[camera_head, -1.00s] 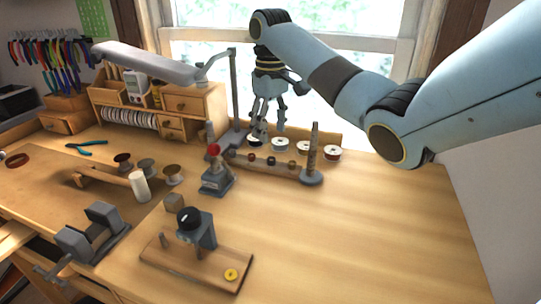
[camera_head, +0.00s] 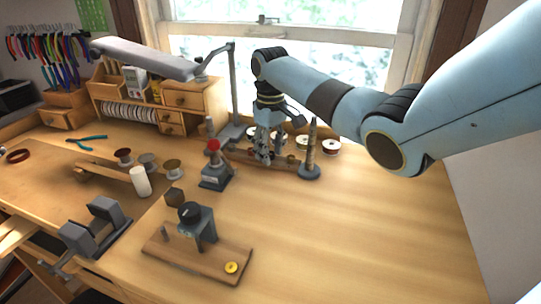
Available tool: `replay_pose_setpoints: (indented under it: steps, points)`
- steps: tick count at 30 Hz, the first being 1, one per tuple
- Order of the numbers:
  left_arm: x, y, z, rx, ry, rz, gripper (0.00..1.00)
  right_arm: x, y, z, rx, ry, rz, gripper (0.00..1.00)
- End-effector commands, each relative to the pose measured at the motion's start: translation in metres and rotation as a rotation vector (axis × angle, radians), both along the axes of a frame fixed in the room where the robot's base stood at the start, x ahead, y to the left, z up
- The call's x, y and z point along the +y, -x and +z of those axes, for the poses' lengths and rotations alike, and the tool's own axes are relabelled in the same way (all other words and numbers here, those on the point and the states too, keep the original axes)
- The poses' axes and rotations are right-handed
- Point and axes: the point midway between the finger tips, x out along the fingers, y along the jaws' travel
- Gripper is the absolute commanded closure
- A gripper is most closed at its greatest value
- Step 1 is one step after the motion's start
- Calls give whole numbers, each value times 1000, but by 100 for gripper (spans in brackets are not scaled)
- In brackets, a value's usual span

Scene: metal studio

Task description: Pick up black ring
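My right gripper (camera_head: 268,152) points down over the low wooden rack (camera_head: 236,157) near the window. Its fingers cover the middle of the rack, where small dark ring-like pieces sit. I cannot tell whether it is open or touches any of them. No black ring can be told apart for sure; the fingers may hide it. My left gripper is out of view.
A grey tapered post (camera_head: 311,150) stands right of the rack. A red-knobbed tool (camera_head: 214,172) stands at its left. Several thread spools (camera_head: 331,146) sit behind. A wooden board (camera_head: 208,262) with a clamp lies in front. The right tabletop is clear.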

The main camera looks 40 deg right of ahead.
Motion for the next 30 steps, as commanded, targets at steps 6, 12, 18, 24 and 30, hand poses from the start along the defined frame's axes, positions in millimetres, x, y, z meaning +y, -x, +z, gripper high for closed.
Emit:
replay_pose_setpoints:
  steps: [6,12,18,24,30]
  points:
    - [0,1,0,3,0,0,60,0,0,0,0,0,0,92]
    - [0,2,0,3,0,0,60,0,0,1,0,0,0,92]
    - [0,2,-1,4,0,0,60,-1,-1,18,-4,2,0,92]
    - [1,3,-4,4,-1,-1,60,-1,-1,60,-4,2,0,92]
    - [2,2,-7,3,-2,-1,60,0,-1,92,-1,-2,20,92]
